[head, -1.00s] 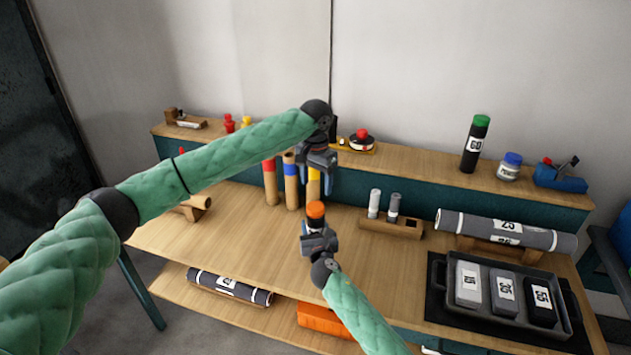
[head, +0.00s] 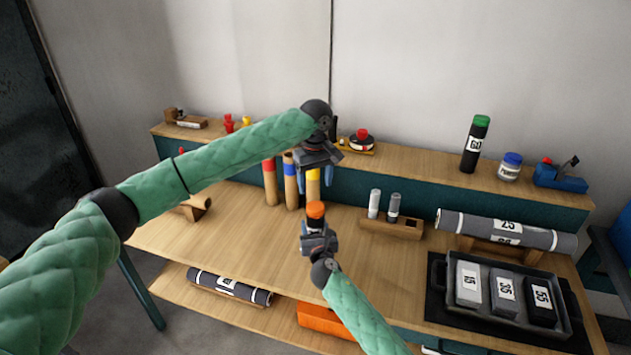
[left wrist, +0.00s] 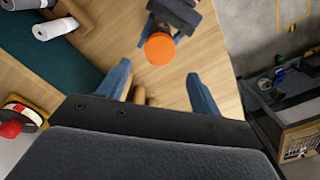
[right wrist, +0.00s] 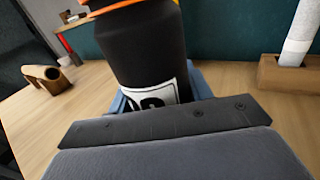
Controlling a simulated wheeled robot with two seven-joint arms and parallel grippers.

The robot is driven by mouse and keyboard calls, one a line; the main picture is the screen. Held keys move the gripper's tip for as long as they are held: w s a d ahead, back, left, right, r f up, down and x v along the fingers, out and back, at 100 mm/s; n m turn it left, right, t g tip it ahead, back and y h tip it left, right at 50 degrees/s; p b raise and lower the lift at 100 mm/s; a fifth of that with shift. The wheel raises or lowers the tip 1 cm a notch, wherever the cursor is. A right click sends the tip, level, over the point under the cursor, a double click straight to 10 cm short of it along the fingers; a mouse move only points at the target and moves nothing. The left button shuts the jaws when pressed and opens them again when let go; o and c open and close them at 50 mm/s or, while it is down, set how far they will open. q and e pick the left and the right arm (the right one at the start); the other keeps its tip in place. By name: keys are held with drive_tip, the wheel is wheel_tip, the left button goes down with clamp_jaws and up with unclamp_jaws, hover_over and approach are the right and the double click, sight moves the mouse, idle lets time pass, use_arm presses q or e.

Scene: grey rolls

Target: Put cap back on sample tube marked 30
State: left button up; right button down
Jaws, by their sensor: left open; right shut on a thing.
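A black sample tube (right wrist: 145,50) stands roughly upright in my right gripper (head: 318,232), which is shut around it above the bench. Its white label is partly hidden by the gripper, so I cannot read the number. An orange cap (head: 315,209) is at the tube's top; it also shows from above in the left wrist view (left wrist: 159,49). I cannot tell how firmly the cap sits. My left gripper (head: 315,178) is open and empty above the cap, apart from it. Its spread fingers (left wrist: 160,88) show in the left wrist view.
Red, blue and yellow-banded rolls (head: 290,180) stand behind the grippers. A wooden holder (head: 385,225) with two small tubes is to the right. A tray (head: 470,310) of numbered blocks lies at front right. A capped black tube marked 60 (head: 475,145) stands on the shelf.

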sight(315, 206)
use_arm(q)
drive_tip(key=shift+f, duration=0.1)
idle(0.3)
drive_tip(key=shift+f, duration=3.9)
drive_tip(key=shift+c, duration=0.5)
drive_tip(key=c, duration=0.9)
drive_tip(key=m, duration=1.9)
drive_tip(key=shift+m, duration=0.4)
drive_tip(key=m, duration=0.5)
drive_tip(key=shift+m, duration=0.4)
drive_tip(key=o, duration=1.1)
